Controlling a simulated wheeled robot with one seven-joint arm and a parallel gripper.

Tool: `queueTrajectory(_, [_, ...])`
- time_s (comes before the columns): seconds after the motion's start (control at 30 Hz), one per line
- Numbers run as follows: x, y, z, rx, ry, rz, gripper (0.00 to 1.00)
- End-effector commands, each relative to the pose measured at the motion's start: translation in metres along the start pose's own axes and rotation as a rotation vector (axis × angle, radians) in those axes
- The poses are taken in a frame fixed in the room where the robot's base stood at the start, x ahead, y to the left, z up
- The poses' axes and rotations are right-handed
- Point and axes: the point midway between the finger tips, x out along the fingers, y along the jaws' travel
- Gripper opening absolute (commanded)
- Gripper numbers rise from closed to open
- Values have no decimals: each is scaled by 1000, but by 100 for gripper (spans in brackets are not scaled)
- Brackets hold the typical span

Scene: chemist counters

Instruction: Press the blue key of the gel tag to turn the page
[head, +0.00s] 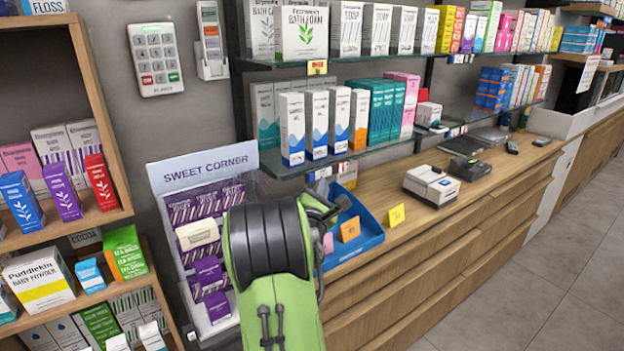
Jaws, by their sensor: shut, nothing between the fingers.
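I cannot single out the gel tag or its blue key. Several small tags sit along the shelf edges, including a yellow and red one (317,67) on the upper shelf and a white one (342,170) on the lower glass shelf; their keys are too small to make out. My green arm reaches up from the bottom middle. My gripper (322,208), dark and partly hidden behind the black arm joint, is shut and empty. It is in front of the lower glass shelf, near the blue tray (362,246). Its fingertips are hard to make out.
The Sweet Corner rack (212,170) of purple packs stands left of my arm. Cartons fill the glass shelves (355,153) above. A yellow card (397,215) and a white device (431,186) stand on the wooden counter (385,187). The floor at right is clear.

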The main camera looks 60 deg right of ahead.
Motion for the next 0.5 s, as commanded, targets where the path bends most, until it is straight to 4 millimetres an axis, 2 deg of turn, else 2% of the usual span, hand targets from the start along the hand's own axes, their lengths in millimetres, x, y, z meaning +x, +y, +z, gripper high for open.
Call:
queueTrajectory(0.3, [-23, -16, 16, 1, 0, 0, 0])
queueTrajectory(0.5, [-28, -20, 20, 1, 0, 0, 0])
